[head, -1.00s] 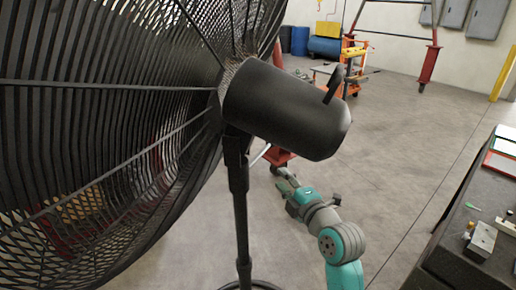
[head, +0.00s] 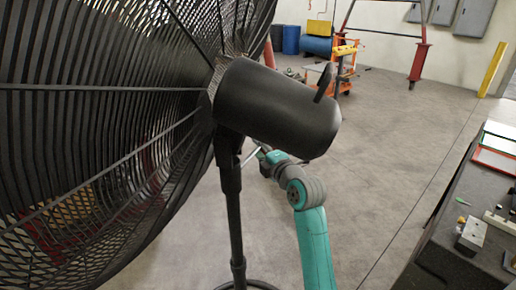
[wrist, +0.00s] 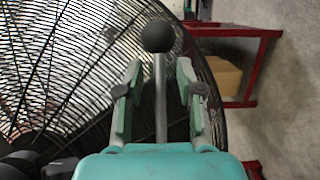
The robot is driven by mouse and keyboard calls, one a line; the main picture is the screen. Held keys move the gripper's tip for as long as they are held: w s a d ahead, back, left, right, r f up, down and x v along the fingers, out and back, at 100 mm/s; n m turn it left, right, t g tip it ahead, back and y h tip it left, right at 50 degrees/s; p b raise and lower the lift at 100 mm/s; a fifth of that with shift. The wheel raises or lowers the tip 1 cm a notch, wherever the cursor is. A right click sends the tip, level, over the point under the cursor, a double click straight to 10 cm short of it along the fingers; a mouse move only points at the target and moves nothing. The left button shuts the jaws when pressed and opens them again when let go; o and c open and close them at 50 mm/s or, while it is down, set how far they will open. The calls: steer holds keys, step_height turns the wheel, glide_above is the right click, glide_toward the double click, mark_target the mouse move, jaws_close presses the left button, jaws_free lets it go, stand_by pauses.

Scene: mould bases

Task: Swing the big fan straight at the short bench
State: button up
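The big black fan (head: 105,130) fills the left of the head view, its cage facing left and its motor housing (head: 275,108) pointing right. It stands on a black pole (head: 236,220). In the wrist view the fan cage (wrist: 70,60) lies behind my gripper (wrist: 158,75). The gripper is open, one finger on each side of a thin grey rod (wrist: 160,105) with a black ball end (wrist: 158,36). Gaps show between fingers and rod. In the head view my gripper is mostly hidden behind the motor housing. I cannot tell which bench is the short one.
A dark bench (head: 440,245) with metal blocks and trays runs along the right. A red-framed table (wrist: 240,32) with a cardboard box (wrist: 225,75) under it shows in the wrist view. An orange cart (head: 335,68) and blue drums (head: 291,40) stand behind. The middle floor is clear.

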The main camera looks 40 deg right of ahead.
steer(key=shift+w, duration=0.45)
jaws_close()
steer(key=s+d+m+g+h, duration=0.1)
steer(key=s+m+g+h, duration=0.3)
steer(key=s+m+h, duration=0.2)
steer(key=shift+s+d+h, duration=0.35)
steer(key=shift+s+h, duration=1.05)
steer(key=shift+s, duration=0.1)
